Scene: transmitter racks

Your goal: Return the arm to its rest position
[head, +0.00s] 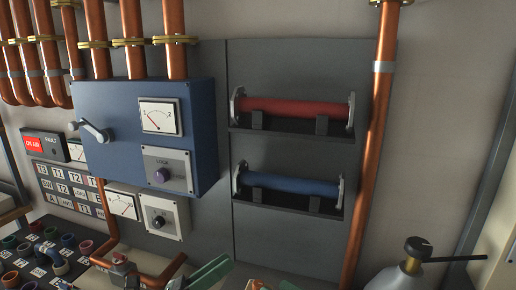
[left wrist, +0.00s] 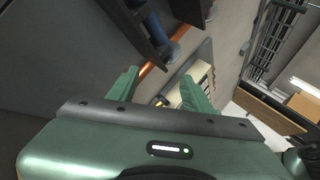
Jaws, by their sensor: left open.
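My left gripper (head: 222,272) shows at the bottom edge of the head view, where a green finger rises into the picture below the racks. In the left wrist view the two green fingers of my left gripper (left wrist: 160,92) stand apart with nothing between them. The rest of the left arm is cut off by the head view's lower edge. My right gripper is in neither view.
A red tube (head: 292,107) and a blue tube (head: 292,184) sit in wall holders. A blue meter box (head: 110,120) is left of them. A copper pipe (head: 370,160) runs down at right. A pump bottle (head: 408,268) stands bottom right.

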